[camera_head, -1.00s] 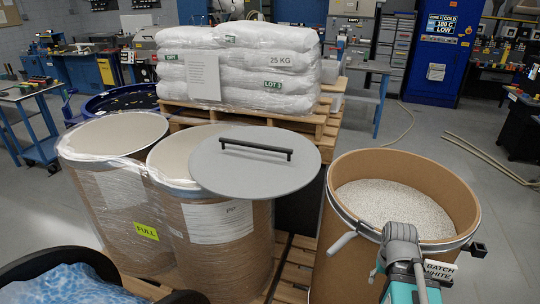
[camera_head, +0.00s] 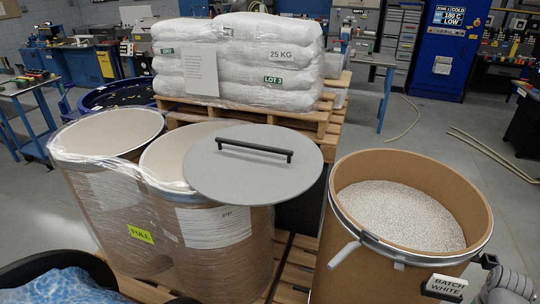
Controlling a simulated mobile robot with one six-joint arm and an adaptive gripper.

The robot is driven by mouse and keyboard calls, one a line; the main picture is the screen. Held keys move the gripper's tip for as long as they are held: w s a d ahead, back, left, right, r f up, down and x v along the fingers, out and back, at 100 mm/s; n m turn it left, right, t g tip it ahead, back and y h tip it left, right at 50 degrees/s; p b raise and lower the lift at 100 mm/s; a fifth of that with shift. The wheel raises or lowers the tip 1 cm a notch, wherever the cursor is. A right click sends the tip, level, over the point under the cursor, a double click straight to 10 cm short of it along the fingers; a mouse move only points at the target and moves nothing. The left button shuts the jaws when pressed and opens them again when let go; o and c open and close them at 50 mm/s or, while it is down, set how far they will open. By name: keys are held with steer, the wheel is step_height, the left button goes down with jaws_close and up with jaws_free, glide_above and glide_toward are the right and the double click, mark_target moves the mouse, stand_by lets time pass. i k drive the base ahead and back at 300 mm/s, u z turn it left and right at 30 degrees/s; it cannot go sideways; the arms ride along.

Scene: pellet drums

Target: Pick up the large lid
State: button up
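The large lid (camera_head: 253,166) is a flat grey disc with a black bar handle (camera_head: 254,150) across its top. It lies over the right part of the middle drum (camera_head: 215,239), and its right side sticks out past that drum. What bears its underside is hidden. A grey part of my arm shows at the bottom right corner, beside the pellet drum and well away from the lid. The fingers of my gripper are not seen.
The open drum (camera_head: 343,262) at right holds white pellets and has a "BATCH WHITE" card (camera_head: 446,287). A wrapped drum (camera_head: 108,210) marked FULL stands at left. White sacks (camera_head: 265,62) lie on a pallet (camera_head: 300,116) behind the lid.

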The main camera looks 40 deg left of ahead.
mark_target(248, 164)
steer(key=z, duration=0.4)
steer(key=k, duration=1.05)
steer(key=u, duration=1.4)
steer(key=i, duration=0.6)
steer(key=u, duration=0.1)
